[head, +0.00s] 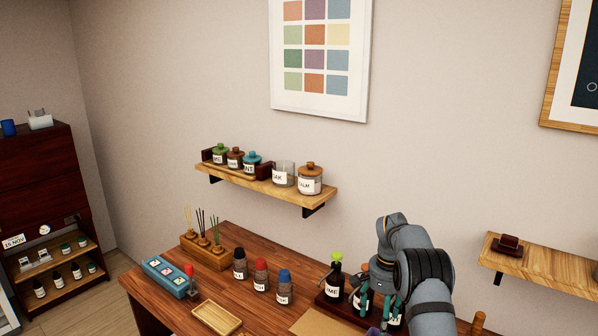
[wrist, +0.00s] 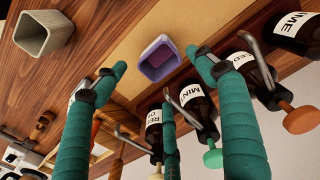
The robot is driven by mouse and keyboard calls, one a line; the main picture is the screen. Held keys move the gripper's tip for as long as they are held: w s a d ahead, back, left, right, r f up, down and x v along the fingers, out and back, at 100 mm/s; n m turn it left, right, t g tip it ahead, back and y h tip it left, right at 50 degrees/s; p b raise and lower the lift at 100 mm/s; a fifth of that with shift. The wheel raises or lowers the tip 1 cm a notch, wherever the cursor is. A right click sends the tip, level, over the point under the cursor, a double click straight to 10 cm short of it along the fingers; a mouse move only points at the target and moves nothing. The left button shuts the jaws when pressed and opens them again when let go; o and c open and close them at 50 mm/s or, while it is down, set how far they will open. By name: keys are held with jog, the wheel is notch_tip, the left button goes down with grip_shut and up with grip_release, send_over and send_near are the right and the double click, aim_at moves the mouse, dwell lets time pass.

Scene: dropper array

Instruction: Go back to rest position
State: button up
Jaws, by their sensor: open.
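My gripper (head: 375,300) is at the lower right in the head view, low over the table beside the row of dropper bottles. Its teal fingers also show in the wrist view (wrist: 157,72); they are spread apart with nothing held between them. A small purple cup (wrist: 158,60) stands beyond the fingertips, on a tan mat (wrist: 110,38). Labelled dark bottles (wrist: 198,106) with colored droppers are close beside the fingers, partly hidden by them. In the head view my arm and gripper cover part of this bottle row.
A lime-topped bottle (head: 334,284) stands left of my gripper. Several capped bottles (head: 261,276), a reed stand (head: 206,252) and a wooden tray (head: 216,317) lie farther left. Wall shelves (head: 290,193) hang above the table. A ribbed beige cup (wrist: 42,34) shows in the wrist view.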

aim_at(377, 335)
notch_tip(377, 335, down, 8)
jog(key=shift+r, duration=0.1)
jog(key=shift+w+p, duration=0.15)
jog(key=shift+p, duration=0.25)
jog(key=shift+r, duration=0.2)
jog(key=shift+s+a+f, duration=0.1)
jog(key=shift+s+a, duration=0.1)
jog(key=shift+s, duration=0.1)
jog(key=shift+s+a, duration=0.15)
jog(key=shift+s, duration=0.1)
jog(key=shift+o, duration=0.5)
jog(key=shift+w, duration=0.1)
